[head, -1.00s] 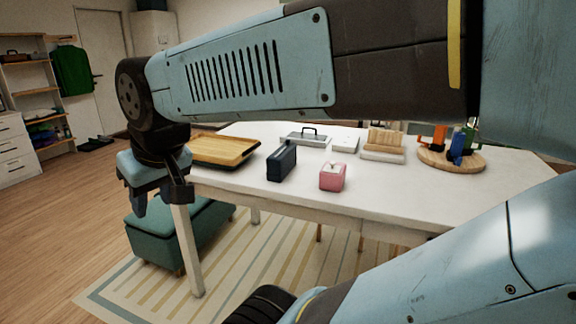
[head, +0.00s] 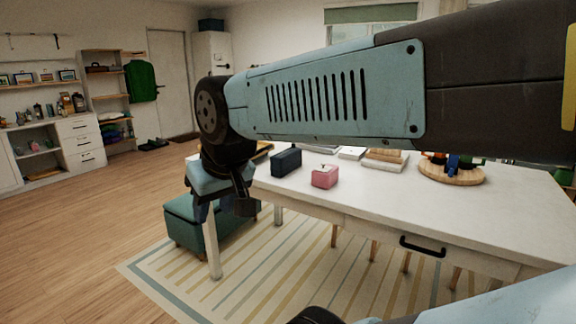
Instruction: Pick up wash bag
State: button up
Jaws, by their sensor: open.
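A dark navy boxy bag (head: 286,162), which looks like the wash bag, stands upright on the white table (head: 400,205), near its left part. A small pink box (head: 325,176) with a pale spot on top sits just right of it and closer to me. My gripper (head: 222,207) points down at the table's left end, left of the navy bag and apart from it. It is open, and nothing shows between its fingers. My arm crosses the view above the table and hides part of the table's back.
A round wooden board (head: 452,174) with coloured items is at the table's right. A pale stack with a wooden top (head: 386,160) stands behind. A teal bench (head: 182,222) is below my gripper. Shelves and drawers line the far left; the floor there is clear.

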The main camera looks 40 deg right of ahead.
aim_at(283, 163)
jog(key=z, duration=2.4)
jog(key=k, duration=0.1)
jog(key=u, duration=0.6)
jog(key=i, duration=1.5)
jog(key=u, duration=0.05)
